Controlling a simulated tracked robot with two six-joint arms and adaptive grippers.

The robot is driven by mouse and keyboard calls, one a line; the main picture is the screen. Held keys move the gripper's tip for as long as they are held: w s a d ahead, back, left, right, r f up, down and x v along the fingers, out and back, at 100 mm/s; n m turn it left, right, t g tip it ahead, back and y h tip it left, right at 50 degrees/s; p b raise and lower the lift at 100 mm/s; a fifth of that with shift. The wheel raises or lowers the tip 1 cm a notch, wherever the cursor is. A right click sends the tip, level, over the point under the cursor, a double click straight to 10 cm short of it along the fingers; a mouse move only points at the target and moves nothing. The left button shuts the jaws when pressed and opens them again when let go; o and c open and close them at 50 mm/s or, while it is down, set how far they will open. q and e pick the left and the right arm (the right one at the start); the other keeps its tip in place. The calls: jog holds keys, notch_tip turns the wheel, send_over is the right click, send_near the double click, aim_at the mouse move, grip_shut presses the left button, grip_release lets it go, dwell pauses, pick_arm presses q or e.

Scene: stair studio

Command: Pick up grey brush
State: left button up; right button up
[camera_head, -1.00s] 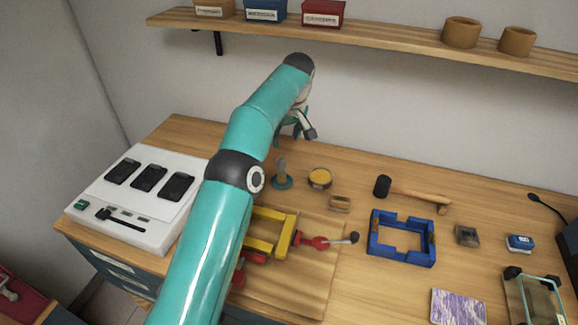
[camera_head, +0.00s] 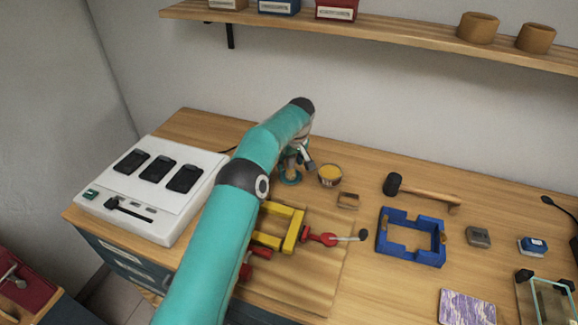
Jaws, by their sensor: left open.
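My left gripper (camera_head: 303,163) is low over the back of the bench, its fingers partly hidden by my arm. It is open and sits just above and beside a round teal base (camera_head: 290,179). The upright greyish piece on this base, perhaps the grey brush, is now mostly hidden behind my gripper and wrist. I cannot tell whether the fingers touch it. A small grey block (camera_head: 478,237) lies at the right of the bench; I cannot tell if it has bristles. My right gripper is not in view.
A mallet (camera_head: 425,193), a blue frame (camera_head: 383,238) and a yellow frame (camera_head: 290,230) lie around. A shelf (camera_head: 380,29) runs above. A white device (camera_head: 150,190) stands left.

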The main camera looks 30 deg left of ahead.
pick_arm(q)
jog(key=shift+x, duration=0.95)
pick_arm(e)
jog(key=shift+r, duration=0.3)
pick_arm(q)
jog(key=shift+c, duration=0.2)
grip_shut()
jog(key=shift+r, duration=0.15)
